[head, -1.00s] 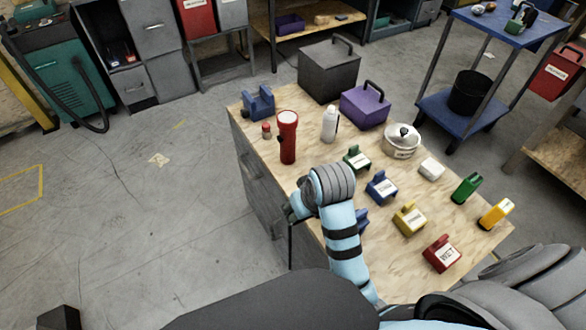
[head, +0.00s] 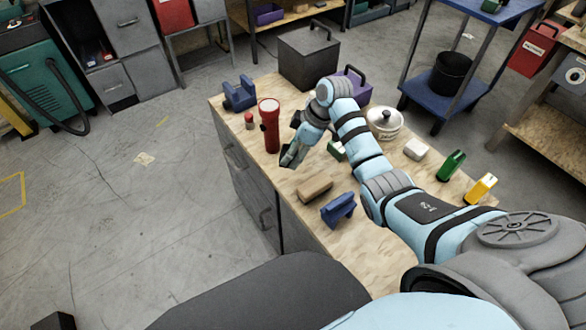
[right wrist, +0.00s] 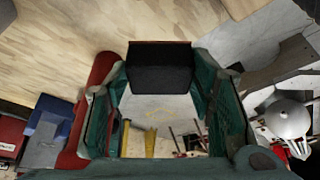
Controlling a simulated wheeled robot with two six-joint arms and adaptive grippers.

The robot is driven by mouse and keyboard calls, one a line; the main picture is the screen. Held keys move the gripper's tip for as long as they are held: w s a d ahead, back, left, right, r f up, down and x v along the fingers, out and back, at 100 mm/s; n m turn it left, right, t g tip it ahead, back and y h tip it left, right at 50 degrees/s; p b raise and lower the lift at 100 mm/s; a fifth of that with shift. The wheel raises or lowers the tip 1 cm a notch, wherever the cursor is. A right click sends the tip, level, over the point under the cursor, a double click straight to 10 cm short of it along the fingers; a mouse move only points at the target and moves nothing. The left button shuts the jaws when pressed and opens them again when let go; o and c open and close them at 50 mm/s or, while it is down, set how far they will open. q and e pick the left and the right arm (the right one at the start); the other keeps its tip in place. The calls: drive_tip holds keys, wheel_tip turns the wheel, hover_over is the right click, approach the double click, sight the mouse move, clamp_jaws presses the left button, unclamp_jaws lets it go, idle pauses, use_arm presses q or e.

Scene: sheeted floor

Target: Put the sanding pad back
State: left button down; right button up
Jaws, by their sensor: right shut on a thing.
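My right gripper (head: 291,155) is above the left part of the wooden table (head: 285,188), in front of the red flashlight (head: 270,128). In the right wrist view its teal fingers (right wrist: 160,95) are shut on a dark block (right wrist: 160,68) with a thin brown edge, which looks like the sanding pad. In the head view the held block is mostly hidden by the fingers. A blue holder (head: 338,210) stands on the table nearer to me. A brown block (head: 315,189) lies beside it. My left gripper is out of view.
A small red-topped bottle (head: 249,121) and a blue stand (head: 240,94) are at the table's far left. A dark box (head: 308,58), a purple box (head: 357,88) and a lidded pot (head: 384,124) stand at the back. My right arm covers several labelled holders.

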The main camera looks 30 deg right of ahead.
wheel_tip(320, 180, down, 6)
drive_tip(key=shift+f+b, duration=0.25)
drive_tip(key=shift+b, duration=0.5)
drive_tip(key=shift+r, duration=0.1)
drive_tip(key=o, duration=1.1)
drive_tip(key=p+v, duration=0.3)
drive_tip(key=v, duration=0.9)
drive_tip(key=shift+p, duration=0.3)
drive_tip(key=shift+w, duration=0.1)
